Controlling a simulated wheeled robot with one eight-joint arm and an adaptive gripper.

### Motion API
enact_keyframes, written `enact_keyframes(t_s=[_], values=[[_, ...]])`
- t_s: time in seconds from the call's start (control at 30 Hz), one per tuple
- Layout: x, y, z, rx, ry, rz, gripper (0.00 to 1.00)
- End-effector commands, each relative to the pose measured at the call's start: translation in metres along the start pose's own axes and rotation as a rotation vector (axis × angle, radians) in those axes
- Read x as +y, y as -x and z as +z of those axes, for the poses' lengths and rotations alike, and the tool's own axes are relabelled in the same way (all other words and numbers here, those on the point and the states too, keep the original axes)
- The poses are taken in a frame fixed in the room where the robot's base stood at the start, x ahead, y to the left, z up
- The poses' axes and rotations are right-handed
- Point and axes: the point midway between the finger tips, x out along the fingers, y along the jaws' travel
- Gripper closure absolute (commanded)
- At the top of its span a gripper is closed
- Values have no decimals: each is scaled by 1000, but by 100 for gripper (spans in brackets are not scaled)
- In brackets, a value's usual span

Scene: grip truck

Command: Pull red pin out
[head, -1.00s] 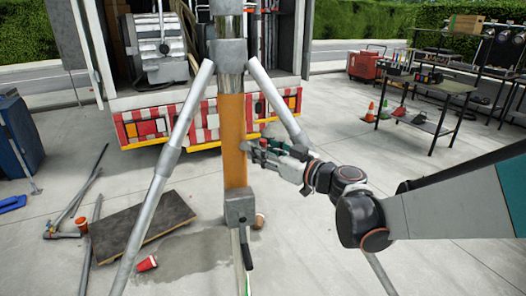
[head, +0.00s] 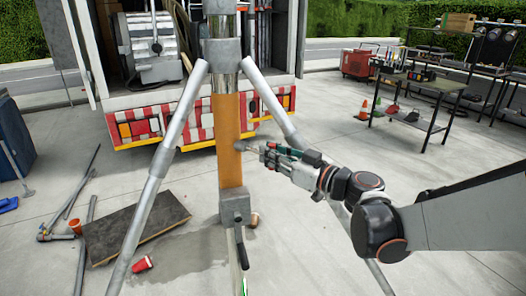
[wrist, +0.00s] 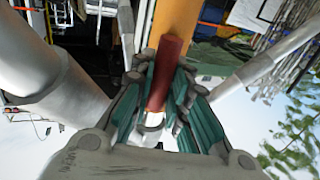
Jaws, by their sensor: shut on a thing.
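My gripper (head: 266,153) is just right of the orange post (head: 227,140) in the head view, with its fingers pointing at it. In the wrist view the red pin (wrist: 166,72) is a dark red cylinder lying between the green finger pads, and the gripper is shut on it. The pin's far end overlaps the orange post (wrist: 175,22). In the head view a thin grey piece (head: 243,147) reaches from the fingers to the post's edge. I cannot tell whether the pin's tip is still inside the post.
Grey slanted tubes (head: 172,135) brace the post on both sides. A truck (head: 150,125) with a red and white rear stands behind. A dark board (head: 125,230) and a red cup (head: 142,264) lie on the ground at left. A tool rack (head: 425,100) is at right.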

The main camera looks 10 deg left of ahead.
Motion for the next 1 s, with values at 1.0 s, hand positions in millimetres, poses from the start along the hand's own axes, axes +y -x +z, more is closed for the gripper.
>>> enact_keyframes(t_s=[1.0], values=[[1, 60, 2, -2, 1, 5, 64]])
